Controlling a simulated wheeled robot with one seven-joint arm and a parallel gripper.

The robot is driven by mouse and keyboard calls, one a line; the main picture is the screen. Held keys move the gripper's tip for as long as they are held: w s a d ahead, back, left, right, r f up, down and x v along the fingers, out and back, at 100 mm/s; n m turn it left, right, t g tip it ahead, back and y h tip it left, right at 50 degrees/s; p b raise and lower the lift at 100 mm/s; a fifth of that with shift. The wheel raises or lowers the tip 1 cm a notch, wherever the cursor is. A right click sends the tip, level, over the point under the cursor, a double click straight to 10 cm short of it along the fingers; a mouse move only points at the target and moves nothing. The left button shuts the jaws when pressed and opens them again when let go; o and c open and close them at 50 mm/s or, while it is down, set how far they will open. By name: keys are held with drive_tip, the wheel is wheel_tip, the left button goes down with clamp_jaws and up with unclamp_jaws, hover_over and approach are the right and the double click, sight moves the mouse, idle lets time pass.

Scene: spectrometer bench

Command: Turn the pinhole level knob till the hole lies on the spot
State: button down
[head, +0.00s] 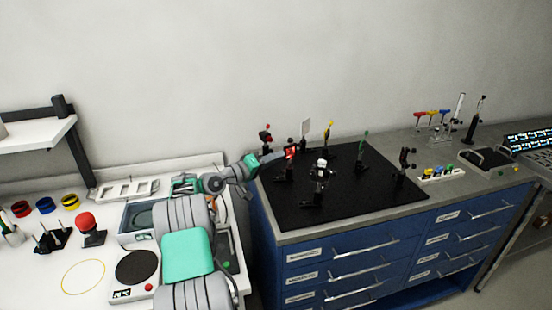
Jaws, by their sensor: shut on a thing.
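A black optical board (340,205) lies on the grey bench top and carries several small mounts on posts. My arm reaches in from the lower left over the board's left back part. My gripper (289,151) is at a dark mount (283,172) there and is shut on a small part of it, seemingly a knob. The part between the fingers is too small and covered to make out. Which mount holds the pinhole cannot be told for sure. The hole and the light spot cannot be seen at this size.
Blue drawers (345,265) are below. The board's front right is clear.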

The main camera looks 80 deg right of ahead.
idle(0.5)
drive_tip(key=shift+n, duration=0.3)
drive_tip(key=n+p, duration=0.2)
drive_tip(key=n, duration=0.8)
idle(0.4)
